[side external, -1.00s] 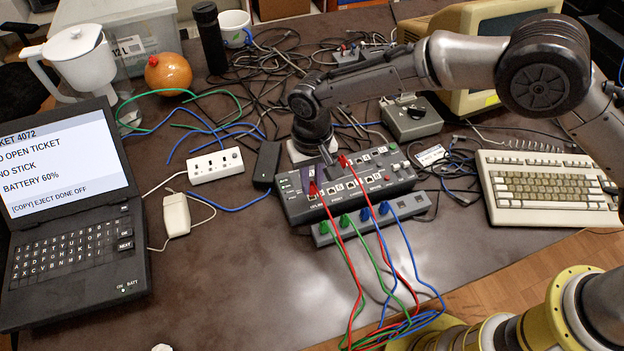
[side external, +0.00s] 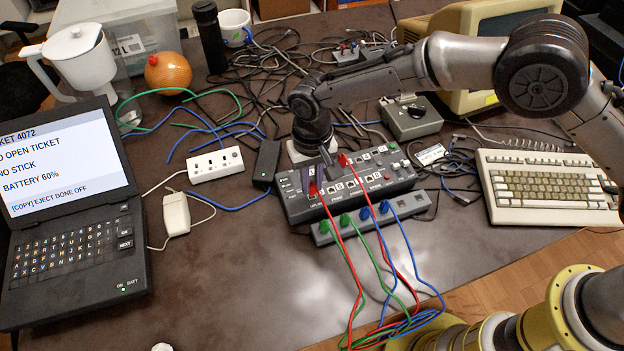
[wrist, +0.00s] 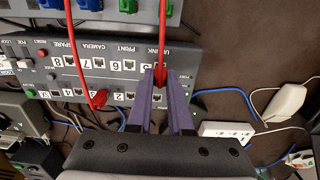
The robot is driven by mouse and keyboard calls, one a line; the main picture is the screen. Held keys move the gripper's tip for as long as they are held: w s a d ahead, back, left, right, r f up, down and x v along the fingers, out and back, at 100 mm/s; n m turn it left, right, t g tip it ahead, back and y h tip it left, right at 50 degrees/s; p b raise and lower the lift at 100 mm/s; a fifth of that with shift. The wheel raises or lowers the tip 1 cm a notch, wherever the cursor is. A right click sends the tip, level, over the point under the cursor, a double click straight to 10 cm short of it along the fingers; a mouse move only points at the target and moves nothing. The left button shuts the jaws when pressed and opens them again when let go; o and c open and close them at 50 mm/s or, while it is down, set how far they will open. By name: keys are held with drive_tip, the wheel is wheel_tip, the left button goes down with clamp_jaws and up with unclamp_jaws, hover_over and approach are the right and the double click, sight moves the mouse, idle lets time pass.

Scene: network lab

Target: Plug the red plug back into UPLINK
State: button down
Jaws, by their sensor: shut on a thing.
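My gripper (wrist: 162,78) has purple-grey fingers shut on a red plug (wrist: 160,75) with a red cable. In the side view my gripper (side external: 315,181) and this red plug (side external: 314,189) are at the front left of the dark switch box (side external: 293,208). The UPLINK label (wrist: 181,48) is close beside the held plug in the wrist view. The plug is over the port end of the box there. The fingers and plug hide the socket, so I cannot tell whether the plug is seated or just above it.
A second red plug (wrist: 97,99) sits in the box's other row, also in the side view (side external: 343,159). Green plugs (side external: 345,220) and blue plugs (side external: 384,208) stand in the grey strip in front. Their cables hang forward. A power strip (side external: 215,165) and laptop (side external: 75,240) lie left.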

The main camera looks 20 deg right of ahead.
drive_tip(key=shift+f, duration=0.8)
idle(1.0)
drive_tip(key=c, duration=0.8)
unclamp_jaws()
drive_tip(key=shift+o, duration=0.2)
wheel_tip(320, 180, up, 14)
drive_tip(key=shift+d, duration=0.1)
